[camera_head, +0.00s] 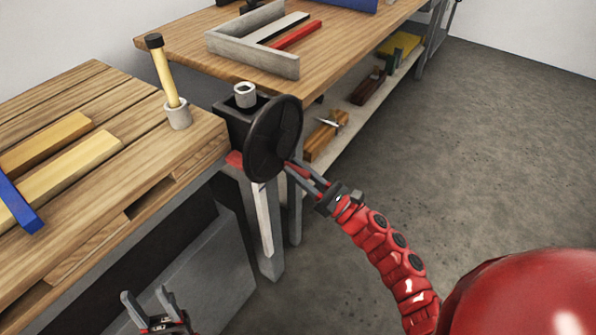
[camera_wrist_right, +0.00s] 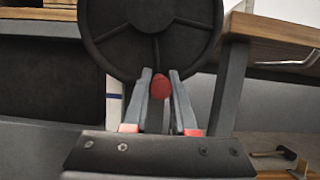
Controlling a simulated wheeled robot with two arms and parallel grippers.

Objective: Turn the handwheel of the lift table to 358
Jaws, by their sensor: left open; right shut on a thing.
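The handwheel (camera_head: 272,135) is a dark spoked disc on the side of a black housing (camera_head: 232,122), at the corner of the wooden bench. It also fills the top of the right wrist view (camera_wrist_right: 125,40). My right gripper (camera_head: 293,169) is at the wheel's lower right rim, shut on its handle. In the right wrist view, the handle's red round end (camera_wrist_right: 160,87) shows between the two fingertips. My left gripper (camera_head: 144,294) is open and empty, low in front of the bench. No reading such as 358 is legible.
The near bench (camera_head: 80,85) holds wooden strips, a blue bar and a mallet (camera_head: 163,70) in a grey cup. The far bench (camera_head: 330,60) carries a grey frame (camera_head: 248,55) and a red bar. Grey legs stand below the wheel. The floor at right is clear.

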